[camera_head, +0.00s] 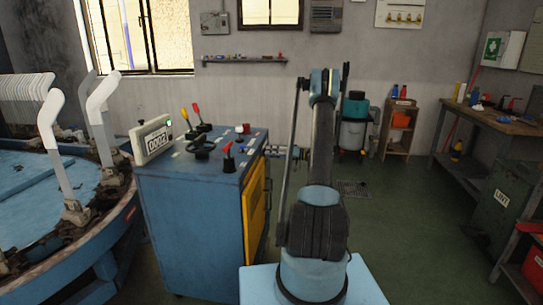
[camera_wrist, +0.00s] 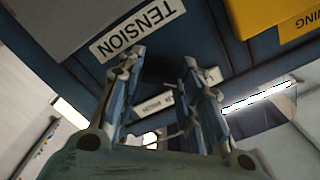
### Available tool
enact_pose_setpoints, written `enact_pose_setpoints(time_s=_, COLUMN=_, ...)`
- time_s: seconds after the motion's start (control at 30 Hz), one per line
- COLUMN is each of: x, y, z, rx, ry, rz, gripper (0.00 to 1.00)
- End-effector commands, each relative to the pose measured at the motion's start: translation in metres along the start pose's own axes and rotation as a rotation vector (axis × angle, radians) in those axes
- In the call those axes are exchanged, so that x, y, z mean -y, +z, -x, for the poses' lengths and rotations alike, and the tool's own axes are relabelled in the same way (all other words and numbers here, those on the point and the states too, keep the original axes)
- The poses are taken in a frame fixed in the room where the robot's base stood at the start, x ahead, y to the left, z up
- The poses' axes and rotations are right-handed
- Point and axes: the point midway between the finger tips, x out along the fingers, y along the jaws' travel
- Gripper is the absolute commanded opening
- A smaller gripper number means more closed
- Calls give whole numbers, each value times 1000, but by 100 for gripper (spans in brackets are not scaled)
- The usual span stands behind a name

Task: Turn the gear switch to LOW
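The blue control console (camera_head: 190,225) stands left of my arm. On its top are a yellow-tipped lever (camera_head: 185,116), a red-tipped lever (camera_head: 196,109), a black handwheel (camera_head: 203,148) and a black switch with a red top (camera_head: 228,152). I cannot tell for sure which is the gear switch; no LOW mark is readable. In the wrist view my gripper (camera_wrist: 163,72) has its fingers apart with nothing held between them. A TENSION label (camera_wrist: 136,28) and a smaller label (camera_wrist: 153,104) show upside down or tilted near the fingers. In the head view the gripper is mostly hidden by my arm.
A counter box (camera_head: 152,139) and a red button (camera_head: 245,128) sit on the console. The round blue table with white sock forms (camera_head: 56,155) is at left. A yellow panel (camera_head: 256,210) covers the console's side. Open floor lies right of my arm, before a workbench (camera_head: 490,122).

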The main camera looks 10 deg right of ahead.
Motion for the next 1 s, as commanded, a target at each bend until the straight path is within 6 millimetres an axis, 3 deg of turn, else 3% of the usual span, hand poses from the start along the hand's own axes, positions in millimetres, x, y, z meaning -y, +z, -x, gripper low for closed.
enact_pose_setpoints(time_s=0.07, x=-1, y=0, z=0, rx=-1, ry=1, rz=0, gripper=52)
enact_pose_setpoints(time_s=0.53, x=0, y=-1, z=9, rx=-2, ry=0, rz=-1, gripper=52)
enact_pose_setpoints(time_s=1.0, x=-1, y=0, z=92, rx=-2, ry=1, rz=-1, gripper=52)
